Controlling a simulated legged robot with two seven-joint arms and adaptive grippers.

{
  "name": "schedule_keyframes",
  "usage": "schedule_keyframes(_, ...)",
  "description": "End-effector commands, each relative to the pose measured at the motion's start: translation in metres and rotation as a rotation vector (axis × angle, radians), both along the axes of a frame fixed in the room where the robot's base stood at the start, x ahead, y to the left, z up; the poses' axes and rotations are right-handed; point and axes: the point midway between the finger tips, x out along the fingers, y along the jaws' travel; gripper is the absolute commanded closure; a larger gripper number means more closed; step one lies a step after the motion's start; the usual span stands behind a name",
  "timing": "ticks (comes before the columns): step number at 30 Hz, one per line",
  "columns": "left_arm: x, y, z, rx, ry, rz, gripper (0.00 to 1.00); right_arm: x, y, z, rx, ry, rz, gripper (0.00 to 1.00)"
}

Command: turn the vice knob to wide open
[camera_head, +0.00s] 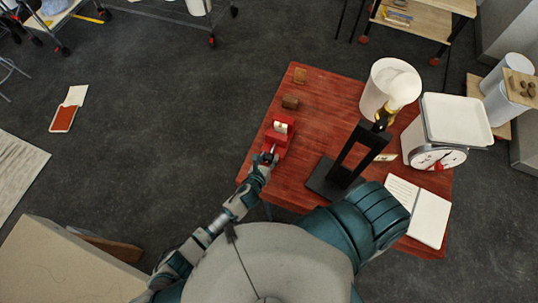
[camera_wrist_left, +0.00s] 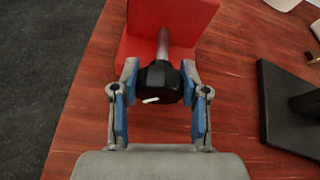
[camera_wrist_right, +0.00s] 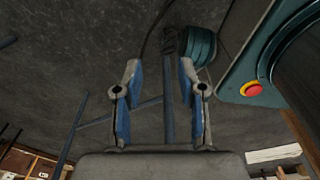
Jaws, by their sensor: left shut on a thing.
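The red vice (camera_head: 280,130) sits near the left edge of the red wooden table, with a pale piece in its top. In the left wrist view the vice's red body (camera_wrist_left: 168,30) shows with a grey metal screw (camera_wrist_left: 164,45) running out to a black knob (camera_wrist_left: 160,88). A white mark on the knob's face lies nearly level, slightly tilted. My left gripper (camera_wrist_left: 159,72) is shut on the knob, one finger on each side; it also shows in the head view (camera_head: 267,160). My right gripper (camera_wrist_right: 160,72) is open with its fingers apart, below table level; the head view hides it.
A black stand (camera_head: 345,165) rises right of the vice. A white bucket (camera_head: 376,100), a kitchen scale (camera_head: 455,122) and an open notebook (camera_head: 420,208) occupy the table's right side. Small brown blocks (camera_head: 290,102) lie behind the vice.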

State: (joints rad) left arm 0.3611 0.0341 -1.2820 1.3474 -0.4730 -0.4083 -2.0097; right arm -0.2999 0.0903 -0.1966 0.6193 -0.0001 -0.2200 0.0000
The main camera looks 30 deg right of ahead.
Motion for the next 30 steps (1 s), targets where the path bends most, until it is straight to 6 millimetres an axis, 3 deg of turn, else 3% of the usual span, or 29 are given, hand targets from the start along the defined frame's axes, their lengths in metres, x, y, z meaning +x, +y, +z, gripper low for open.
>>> schedule_keyframes(11,0.002,0.003,-0.004,-0.04,0.056,0.006,0.91,0.0,0.017,0.003,0.02,0.0,-0.002,0.6)
schedule_keyframes(12,0.001,0.003,-0.004,-0.04,0.056,0.006,0.51,0.0,0.018,0.003,0.021,0.0,-0.001,0.6)
schedule_keyframes(15,0.001,0.002,-0.004,-0.041,0.055,0.005,0.3,0.0,0.017,0.003,0.02,0.0,0.0,0.6)
schedule_keyframes(25,0.0,0.003,-0.001,-0.044,0.052,0.003,0.3,0.0,0.005,0.004,0.006,-0.001,0.002,0.6)
schedule_keyframes(30,-0.01,0.017,0.006,-0.044,0.052,0.001,0.3,0.0,0.008,0.004,0.008,0.0,0.001,0.6)
